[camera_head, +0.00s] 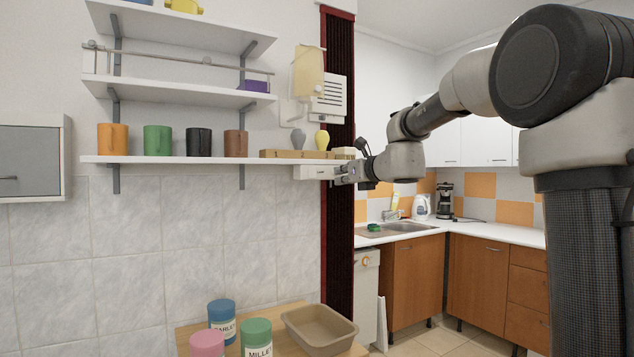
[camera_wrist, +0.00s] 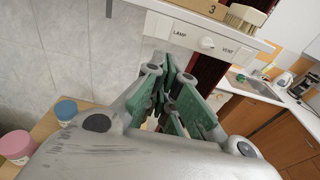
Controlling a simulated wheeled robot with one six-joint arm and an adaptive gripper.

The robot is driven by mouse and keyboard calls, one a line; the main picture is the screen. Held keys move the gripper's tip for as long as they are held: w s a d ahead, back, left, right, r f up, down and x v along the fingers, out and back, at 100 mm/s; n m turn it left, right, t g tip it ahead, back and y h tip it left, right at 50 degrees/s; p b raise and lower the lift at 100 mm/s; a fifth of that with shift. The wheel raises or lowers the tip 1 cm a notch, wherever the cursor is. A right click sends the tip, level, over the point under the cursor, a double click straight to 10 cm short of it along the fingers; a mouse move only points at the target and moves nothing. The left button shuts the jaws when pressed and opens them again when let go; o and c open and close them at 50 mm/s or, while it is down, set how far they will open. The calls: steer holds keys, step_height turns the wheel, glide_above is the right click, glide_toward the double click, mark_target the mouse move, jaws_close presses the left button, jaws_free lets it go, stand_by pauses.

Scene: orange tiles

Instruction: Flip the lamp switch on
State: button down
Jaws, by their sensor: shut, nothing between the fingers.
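A white switch panel (camera_wrist: 193,28) lies just ahead of my gripper in the wrist view, under the shelf end. The panel also shows in the head view (camera_head: 312,172). A cream lamp (camera_head: 309,72) hangs on the wall above; whether it is lit is unclear. My gripper (camera_wrist: 174,74) is shut and empty, just below the panel, left of the knob. In the head view my gripper (camera_head: 343,174) is at the panel's right end.
A long shelf (camera_head: 190,159) with several mugs runs left of the panel. A wooden box (camera_head: 292,154) and a brush (camera_wrist: 243,15) sit above it. A dark red-edged post (camera_head: 338,240) stands behind my gripper. Jars and a tan basin (camera_head: 320,330) stand below.

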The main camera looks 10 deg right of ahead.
mark_target(312, 172)
stand_by(0.3)
steer(key=x, duration=1.4)
steer(key=shift+w+a+f, duration=0.1)
steer(key=shift+w, duration=0.1)
steer(key=shift+f, duration=0.15)
